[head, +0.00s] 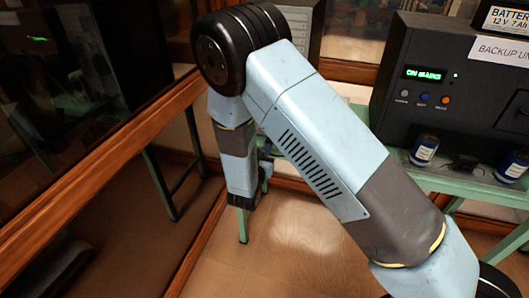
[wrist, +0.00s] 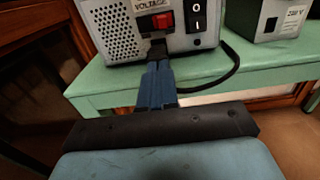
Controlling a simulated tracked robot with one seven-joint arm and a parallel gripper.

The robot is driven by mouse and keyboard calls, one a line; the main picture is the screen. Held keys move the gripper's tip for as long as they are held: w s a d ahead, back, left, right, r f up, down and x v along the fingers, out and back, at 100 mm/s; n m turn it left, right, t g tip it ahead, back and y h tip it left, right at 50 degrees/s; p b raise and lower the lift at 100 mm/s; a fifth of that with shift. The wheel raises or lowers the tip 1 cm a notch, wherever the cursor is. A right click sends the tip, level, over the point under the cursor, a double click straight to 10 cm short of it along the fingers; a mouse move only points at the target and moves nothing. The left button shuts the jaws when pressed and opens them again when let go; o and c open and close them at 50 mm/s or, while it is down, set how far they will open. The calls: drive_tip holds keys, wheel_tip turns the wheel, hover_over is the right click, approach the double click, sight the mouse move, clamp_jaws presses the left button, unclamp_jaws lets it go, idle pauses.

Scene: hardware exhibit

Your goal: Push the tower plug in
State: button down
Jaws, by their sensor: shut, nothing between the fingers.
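In the wrist view a grey metal unit (wrist: 118,32) with a perforated grille, a red voltage switch and a black rocker switch stands on a green bench. A dark plug (wrist: 157,47) shows at the lower part of its face, under the red switch. It is partly hidden by my gripper (wrist: 156,66), whose blue fingers are shut with nothing between them. The fingertips are at or very close to the plug; I cannot tell whether they touch, nor how deep the plug sits. A black cable (wrist: 233,62) curves over the bench to the right of the unit.
A dark box (wrist: 278,18) stands to the right on the green bench (wrist: 104,86). In the head view a black backup unit (head: 455,85) reads "ON MAINS", with a battery (head: 503,18) on top and small blue-labelled cans (head: 424,151) before it. A wooden-framed glass case (head: 95,150) borders the left.

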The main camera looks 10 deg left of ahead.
sight(269, 141)
drive_tip(key=w, duration=0.3)
drive_tip(key=shift+w+d+r, duration=0.15)
drive_tip(key=shift+w+d, duration=0.05)
drive_tip(key=shift+w, duration=0.15)
drive_tip(key=shift+s+a, duration=0.1)
drive_tip(key=shift+s, duration=0.2)
drive_tip(key=s+a, duration=0.1)
drive_tip(key=s, duration=1.3)
drive_tip(key=shift+f, duration=0.2)
